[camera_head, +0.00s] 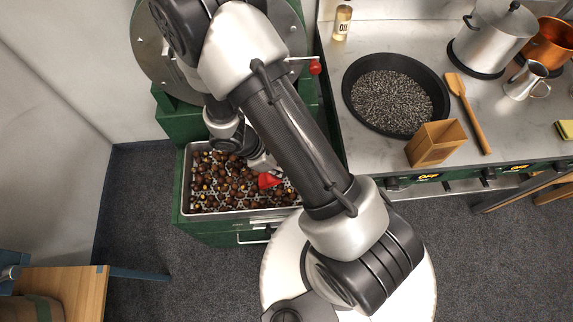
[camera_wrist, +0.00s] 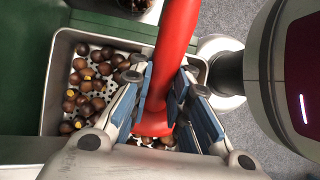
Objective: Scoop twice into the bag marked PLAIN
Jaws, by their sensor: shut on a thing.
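My gripper (camera_wrist: 163,95) is shut on a red scoop (camera_wrist: 178,45), with the blue-padded fingers on both sides of its handle. The scoop's lower end is down among the chestnuts (camera_wrist: 92,88) in a metal tray (camera_wrist: 55,85); its bowl is mostly hidden, so I cannot tell what it holds. In the head view, a bit of the red scoop (camera_head: 268,181) shows over the chestnuts (camera_head: 232,180), near the right part of the tray (camera_head: 186,190). My arm covers most of the gripper there. No bag marked PLAIN can be made out.
A wooden table (camera_head: 82,290) is at lower left, with a brown item partly cut off.

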